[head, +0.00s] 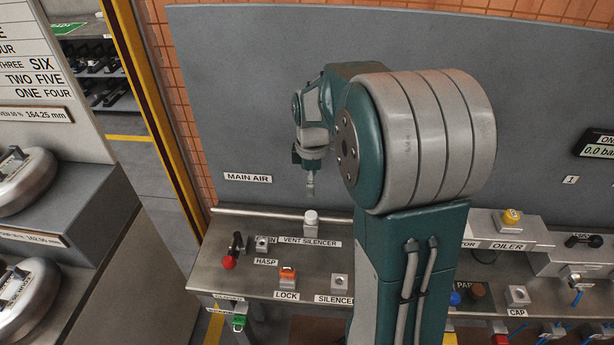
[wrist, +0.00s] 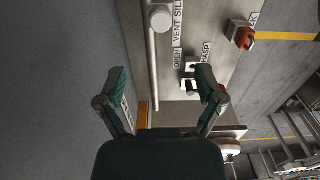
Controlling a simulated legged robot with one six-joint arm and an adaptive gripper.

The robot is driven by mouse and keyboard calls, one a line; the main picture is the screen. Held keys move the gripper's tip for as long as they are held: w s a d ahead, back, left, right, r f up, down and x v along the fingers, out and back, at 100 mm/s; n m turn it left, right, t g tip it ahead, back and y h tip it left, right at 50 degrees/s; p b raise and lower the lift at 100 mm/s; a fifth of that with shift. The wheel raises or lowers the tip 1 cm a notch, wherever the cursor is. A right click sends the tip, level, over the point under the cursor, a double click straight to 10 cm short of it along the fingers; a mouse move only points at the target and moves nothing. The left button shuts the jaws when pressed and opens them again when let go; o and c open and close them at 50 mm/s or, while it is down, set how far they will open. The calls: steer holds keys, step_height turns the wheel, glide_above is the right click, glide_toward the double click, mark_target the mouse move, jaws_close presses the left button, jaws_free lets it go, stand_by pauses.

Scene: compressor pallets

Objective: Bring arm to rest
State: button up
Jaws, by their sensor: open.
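My arm rises in the middle of the head view, teal and grey, with its elbow bent and its forearm reaching away toward the grey back panel (head: 260,60). My gripper (head: 310,188) hangs downward above the back of the metal bench (head: 225,262), over the VENT SILENCER area. In the wrist view my gripper (wrist: 163,80) shows two teal fingers spread wide apart, with nothing between them. It appears clear of the bench and its fittings. My upper arm hides part of the bench in the head view.
Near the gripper are the white vent silencer cap (head: 310,220), a rail (head: 265,215), the red-knobbed lever (head: 229,262) and the orange lock (head: 288,277). A yellow post (head: 150,100) and shelf with round metal weights (head: 25,180) stand left. The oiler (head: 511,217) is right.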

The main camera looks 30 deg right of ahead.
steer(key=s+a+r+m+t, duration=0.2)
steer(key=s+a+r+m, duration=0.3)
steer(key=s, duration=0.4)
steer(key=s+a+r+m+t, duration=0.3)
steer(key=s+a+r+m, duration=0.2)
steer(key=s, duration=0.5)
steer(key=a+m, duration=0.1)
steer(key=a, duration=0.1)
steer(key=shift+a+r+t, duration=0.3)
steer(key=shift+a+r, duration=0.05)
steer(key=shift+a, duration=0.05)
steer(key=shift+s, duration=0.1)
steer(key=shift+c, duration=0.4)
